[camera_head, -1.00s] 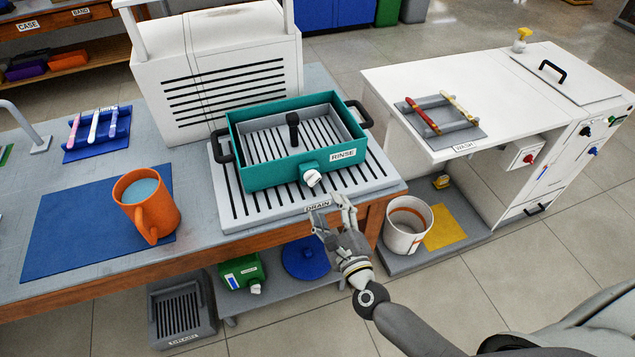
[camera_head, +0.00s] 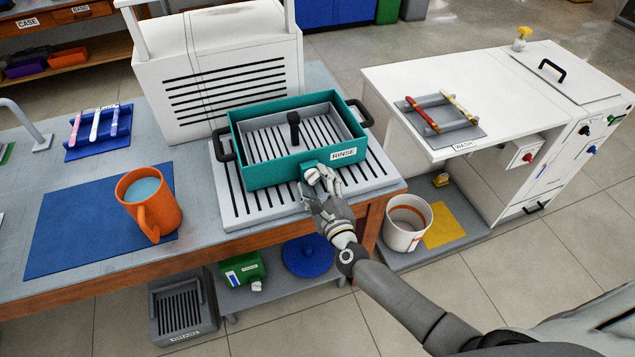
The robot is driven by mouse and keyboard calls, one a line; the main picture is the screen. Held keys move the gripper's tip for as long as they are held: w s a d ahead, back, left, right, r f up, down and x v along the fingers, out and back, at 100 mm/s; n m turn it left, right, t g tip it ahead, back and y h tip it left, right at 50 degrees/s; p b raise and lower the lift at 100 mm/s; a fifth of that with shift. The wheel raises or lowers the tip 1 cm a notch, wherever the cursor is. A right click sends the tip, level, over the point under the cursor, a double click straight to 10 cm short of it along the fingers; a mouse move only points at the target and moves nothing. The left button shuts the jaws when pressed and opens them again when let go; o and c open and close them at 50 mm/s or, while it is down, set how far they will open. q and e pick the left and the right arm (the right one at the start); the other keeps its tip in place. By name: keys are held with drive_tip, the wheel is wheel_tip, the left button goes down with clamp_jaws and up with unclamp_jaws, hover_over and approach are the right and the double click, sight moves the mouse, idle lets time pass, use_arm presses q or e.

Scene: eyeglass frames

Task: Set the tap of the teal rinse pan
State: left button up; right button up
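The teal rinse pan (camera_head: 275,175) sits on the grey slatted drain board (camera_head: 240,207) on the bench. It carries a RINSE label and holds a grey slatted tray with a black upright handle. Its white tap (camera_head: 312,176) sticks out low on the front wall. My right gripper (camera_head: 318,186) is at the tap, with its fingers on and around it. One finger lies to the right of the tap and others are just below it. I cannot tell whether the fingers are closed on the tap. My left gripper is not in view.
An orange mug (camera_head: 157,215) with blue liquid stands on a blue mat (camera_head: 70,230) at the left. A green container (camera_head: 240,270) sits under the bench.

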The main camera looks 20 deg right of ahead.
drive_tip(key=c, duration=0.9)
drive_tip(key=n+p, duration=0.1)
drive_tip(key=n, duration=0.3)
drive_tip(key=shift+r, duration=0.1)
drive_tip(key=n+p, duration=0.1)
drive_tip(key=n, duration=0.4)
drive_tip(key=shift+a+r, duration=0.1)
drive_tip(key=shift+a, duration=0.05)
drive_tip(key=n+p, duration=0.1)
drive_tip(key=n, duration=0.4)
drive_tip(key=shift+a+n+p, duration=0.1)
drive_tip(key=shift+n+p, duration=0.55)
drive_tip(key=shift+n, duration=1.35)
